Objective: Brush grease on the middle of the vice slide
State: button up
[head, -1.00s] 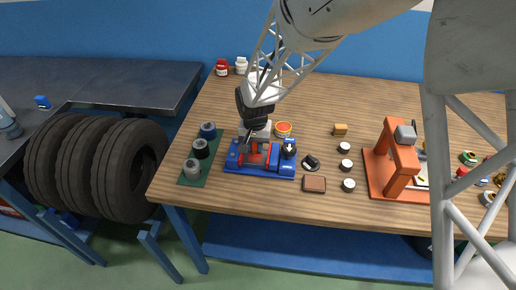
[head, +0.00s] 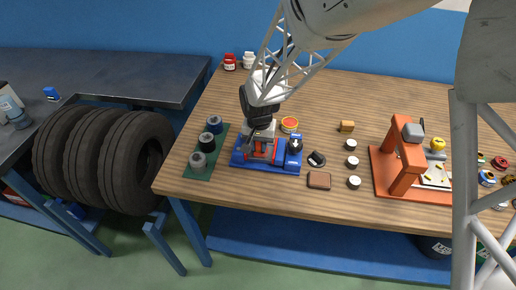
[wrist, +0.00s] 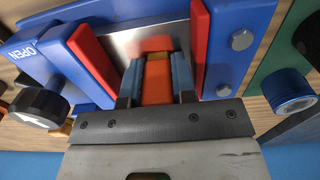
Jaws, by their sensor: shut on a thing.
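The blue vice (head: 242,160) with red jaws stands near the front left of the wooden table. In the wrist view its red jaws (wrist: 201,45) flank a bare silver slide (wrist: 122,44). My gripper (wrist: 156,82) is above the slide, between the jaws, shut on an orange block-like brush handle (wrist: 157,83). A redder part shows beyond the fingers over the slide; bristles are hidden, and I cannot tell whether the brush touches. In the head view my gripper (head: 262,133) covers much of the vice. A round tin with an orange-red top (head: 289,125) stands just behind the vice.
A green mat (head: 194,173) with several dark cylinders lies left of the vice. Small black-and-white pieces (head: 353,182) and a brown block (head: 319,180) lie to its right. An orange press (head: 408,165) stands further right. The table behind is mostly clear.

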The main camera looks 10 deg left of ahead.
jog(key=shift+w, duration=1.2)
notch_tip(320, 180, up, 8)
jog(key=shift+s, duration=0.2)
jog(key=shift+s+d+f, duration=0.1)
jog(key=shift+s+d, duration=0.7)
jog(key=shift+s, duration=0.2)
jog(key=shift+f, duration=0.1)
